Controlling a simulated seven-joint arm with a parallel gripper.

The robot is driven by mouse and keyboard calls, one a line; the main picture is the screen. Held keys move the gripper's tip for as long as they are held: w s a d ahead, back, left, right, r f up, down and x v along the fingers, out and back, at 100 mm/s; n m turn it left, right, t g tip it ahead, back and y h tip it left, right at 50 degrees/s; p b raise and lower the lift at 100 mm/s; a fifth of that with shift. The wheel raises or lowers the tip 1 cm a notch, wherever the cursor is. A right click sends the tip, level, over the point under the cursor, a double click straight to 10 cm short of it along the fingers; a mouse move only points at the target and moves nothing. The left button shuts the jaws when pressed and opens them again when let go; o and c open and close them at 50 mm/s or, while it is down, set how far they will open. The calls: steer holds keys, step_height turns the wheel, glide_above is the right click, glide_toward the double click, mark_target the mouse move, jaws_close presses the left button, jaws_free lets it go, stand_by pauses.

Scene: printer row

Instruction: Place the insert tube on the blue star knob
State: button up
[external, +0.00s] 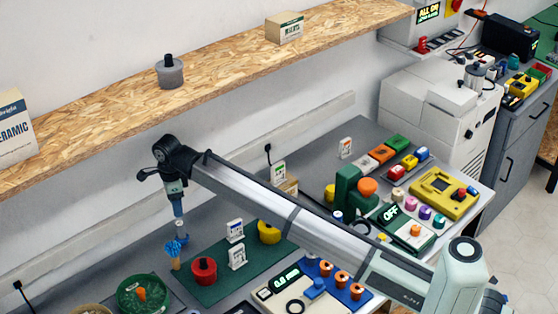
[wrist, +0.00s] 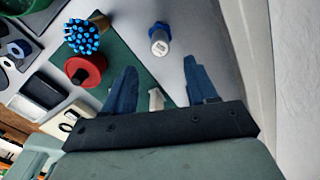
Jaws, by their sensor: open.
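My gripper (wrist: 160,70) is open, with its two blue fingers apart and nothing between the tips. In the external view my gripper (external: 178,207) points down over the left part of the bench. A small pale tube with a blue end (wrist: 158,40), which looks like the insert tube, stands on bare grey bench just beyond the fingertips. It also shows below my gripper in the external view (external: 182,231). A blue knob-like piece (external: 315,287) sits on a blue board; I cannot tell for certain whether it is the blue star knob.
A red round knob (wrist: 86,69) and a yellow piece (external: 269,233) are on the green mat (external: 215,285). The wooden shelf (external: 105,124) runs along the wall behind my arm.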

steer(key=shift+r, duration=1.3)
steer(key=shift+w, duration=0.1)
